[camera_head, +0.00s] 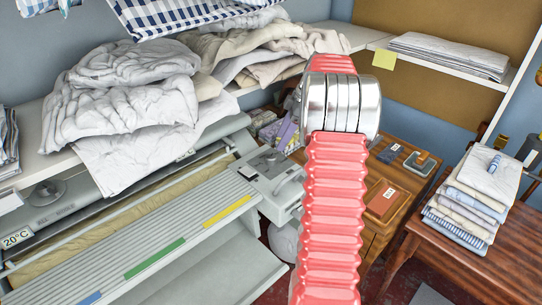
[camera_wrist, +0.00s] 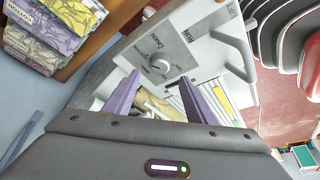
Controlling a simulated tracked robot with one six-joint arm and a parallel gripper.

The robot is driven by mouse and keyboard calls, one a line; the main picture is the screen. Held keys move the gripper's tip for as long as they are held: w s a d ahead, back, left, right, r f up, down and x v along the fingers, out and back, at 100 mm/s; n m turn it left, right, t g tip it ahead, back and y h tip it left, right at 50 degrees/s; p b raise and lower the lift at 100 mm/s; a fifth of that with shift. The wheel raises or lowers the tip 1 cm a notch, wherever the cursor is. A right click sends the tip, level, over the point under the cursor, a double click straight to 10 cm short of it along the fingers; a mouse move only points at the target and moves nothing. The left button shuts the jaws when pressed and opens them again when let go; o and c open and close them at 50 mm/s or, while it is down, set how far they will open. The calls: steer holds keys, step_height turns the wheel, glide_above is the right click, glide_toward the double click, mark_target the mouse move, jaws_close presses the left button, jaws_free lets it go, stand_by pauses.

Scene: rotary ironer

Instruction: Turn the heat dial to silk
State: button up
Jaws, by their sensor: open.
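The heat dial (camera_wrist: 159,63) is a round pale knob on the light grey control panel (camera_wrist: 205,50) of the ironer. Contact with the dial does not show. In the head view the control panel (camera_head: 262,176) is at the ironer's right end, and my red-sleeved arm hides the gripper.
A grey handle (camera_wrist: 236,55) stands out from the panel beside the dial. The ironer's slatted front (camera_head: 150,245) lies left. Crumpled linen (camera_head: 120,90) is heaped on the shelf behind. A wooden cabinet (camera_head: 385,205) and a stack of folded cloths (camera_head: 470,205) stand right.

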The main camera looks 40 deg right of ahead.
mark_target(270, 157)
steer(key=x, duration=0.8)
steer(key=shift+f, duration=0.25)
steer(key=shift+c, duration=0.5)
steer(key=c, duration=0.9)
steer(key=shift+a, duration=0.5)
steer(key=shift+d, duration=0.35)
steer(key=shift+c, duration=0.2)
